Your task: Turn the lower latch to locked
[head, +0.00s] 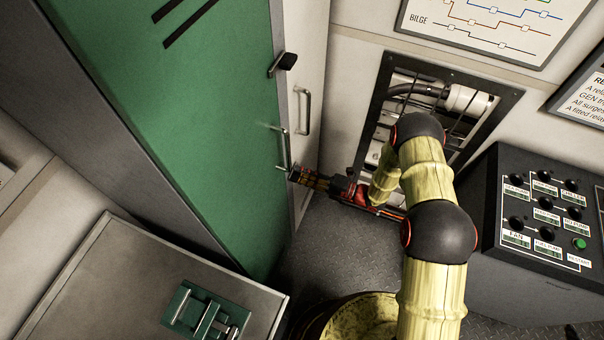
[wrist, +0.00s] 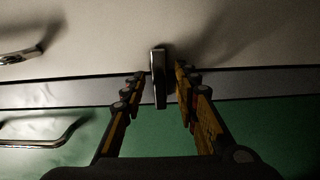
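The lower latch (wrist: 158,78) is a small metal lever on the grey strip between the green door (head: 205,110) and the pale panel. In the wrist view its long side runs across the strip, its upper end over the pale panel. My gripper (wrist: 160,76) is open, with one finger on each side of the latch and a narrow gap showing on both sides. In the head view my gripper (head: 294,174) is at the door's edge and largely hides the lower latch. The upper latch (head: 284,62), with a dark end, sits higher on the same edge.
A bar handle (head: 286,147) is on the green door; it shows at the left in the wrist view (wrist: 45,142). Another handle (head: 304,111) is on the pale panel. A control box (head: 540,215) stands right, a grey cabinet top (head: 110,285) lower left.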

